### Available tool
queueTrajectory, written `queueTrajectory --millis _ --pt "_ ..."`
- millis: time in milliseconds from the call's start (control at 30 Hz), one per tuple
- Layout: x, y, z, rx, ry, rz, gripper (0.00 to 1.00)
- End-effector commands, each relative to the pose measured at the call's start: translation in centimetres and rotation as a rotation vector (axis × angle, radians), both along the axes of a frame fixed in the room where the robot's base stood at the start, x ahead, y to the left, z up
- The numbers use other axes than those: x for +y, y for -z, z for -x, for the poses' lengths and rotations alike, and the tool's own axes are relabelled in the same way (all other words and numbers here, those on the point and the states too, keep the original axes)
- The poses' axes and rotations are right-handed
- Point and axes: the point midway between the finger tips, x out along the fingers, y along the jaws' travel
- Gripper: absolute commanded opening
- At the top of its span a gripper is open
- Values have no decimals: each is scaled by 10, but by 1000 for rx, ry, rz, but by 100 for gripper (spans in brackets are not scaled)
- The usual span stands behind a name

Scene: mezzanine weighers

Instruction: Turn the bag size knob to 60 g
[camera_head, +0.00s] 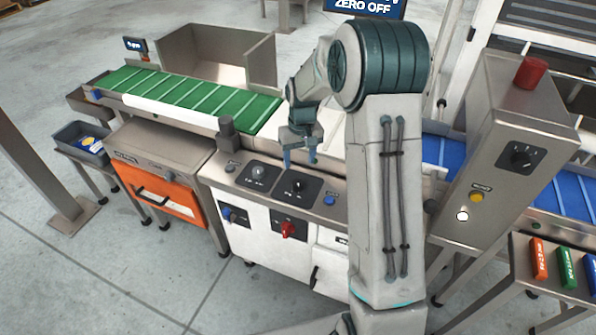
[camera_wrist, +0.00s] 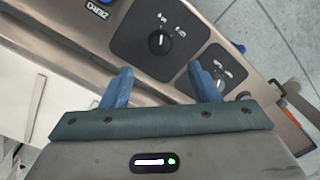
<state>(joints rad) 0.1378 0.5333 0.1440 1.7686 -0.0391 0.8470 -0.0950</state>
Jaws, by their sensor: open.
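A black knob (camera_head: 297,185) sits on a dark square plate on the steel console top. In the wrist view this knob (camera_wrist: 158,41) has a white pointer mark, with small labels around the upper part of its plate that I cannot read surely. A grey knob (camera_head: 258,172) sits on a similar plate to its left; its plate (camera_wrist: 211,65) shows partly in the wrist view, behind a finger. I cannot tell which knob is the bag size one. My gripper (camera_head: 300,160) is open and empty above the console, its blue fingers (camera_wrist: 162,82) apart and clear of the black knob.
A blue button (camera_head: 329,200) lies right of the black knob, beside a ZERO label in the wrist view. A blue knob (camera_head: 230,215) and a red knob (camera_head: 287,229) are on the front panel. Another black knob (camera_head: 520,155) is on the right post. A dark post (camera_head: 226,132) stands behind the console.

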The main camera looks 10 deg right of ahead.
Motion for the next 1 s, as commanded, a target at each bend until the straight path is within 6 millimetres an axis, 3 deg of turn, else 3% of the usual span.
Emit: queueTrajectory --millis 100,300,867,1000 --pt "-1 -24 -1 -3 -1 1 55" --pt "-2 -46 -1 -1 -1 0 55" --pt "-2 -51 0 0 -1 0 55" --pt "-1 -66 10 -12 2 8 55"
